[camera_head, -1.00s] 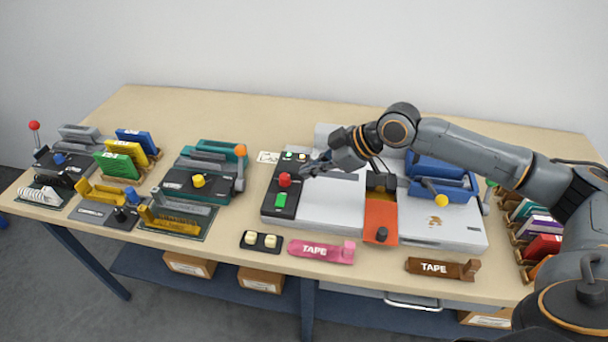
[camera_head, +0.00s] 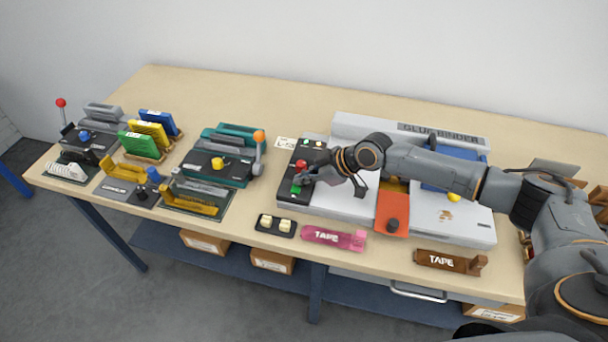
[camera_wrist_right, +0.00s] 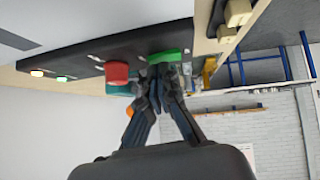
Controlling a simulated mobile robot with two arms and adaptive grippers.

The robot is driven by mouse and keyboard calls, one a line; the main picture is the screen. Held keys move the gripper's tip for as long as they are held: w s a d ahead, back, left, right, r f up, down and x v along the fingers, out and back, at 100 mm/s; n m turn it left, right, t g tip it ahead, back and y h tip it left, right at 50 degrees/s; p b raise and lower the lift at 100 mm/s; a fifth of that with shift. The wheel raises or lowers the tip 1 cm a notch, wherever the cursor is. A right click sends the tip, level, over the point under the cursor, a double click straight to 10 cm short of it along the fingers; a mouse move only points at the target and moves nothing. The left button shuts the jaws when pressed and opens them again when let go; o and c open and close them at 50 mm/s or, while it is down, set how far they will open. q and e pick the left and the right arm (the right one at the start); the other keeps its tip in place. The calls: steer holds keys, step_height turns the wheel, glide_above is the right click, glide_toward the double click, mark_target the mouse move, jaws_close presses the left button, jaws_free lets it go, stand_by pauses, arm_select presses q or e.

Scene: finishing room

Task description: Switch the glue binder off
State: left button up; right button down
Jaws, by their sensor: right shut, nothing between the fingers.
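The glue binder (camera_head: 345,205) is a pale grey machine, with its name on the back housing. Its black control panel (camera_head: 287,196) is at the left end and carries a red button (camera_head: 301,164) and a green button (camera_head: 295,189). My right gripper (camera_head: 301,179) is shut and empty, with its fingertips at the green button. In the right wrist view, the fingertips (camera_wrist_right: 161,74) are right by the green button (camera_wrist_right: 165,56), and the red button (camera_wrist_right: 117,72) is beside them. I cannot tell whether they touch. My left gripper is out of view.
Small lit lamps (camera_wrist_right: 37,73) are at the panel's end. A two-button box (camera_head: 276,225), a pink tape dispenser (camera_head: 333,238) and a brown one (camera_head: 449,261) lie in front. A teal-based binding machine (camera_head: 215,167) stands left. The back left tabletop is clear.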

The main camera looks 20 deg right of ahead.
steer(key=shift+w+d+f+b, duration=0.1)
steer(key=shift+d+f+b, duration=0.05)
steer(key=shift+f+b, duration=0.65)
steer(key=shift+r+p, duration=0.3)
steer(key=shift+r, duration=0.2)
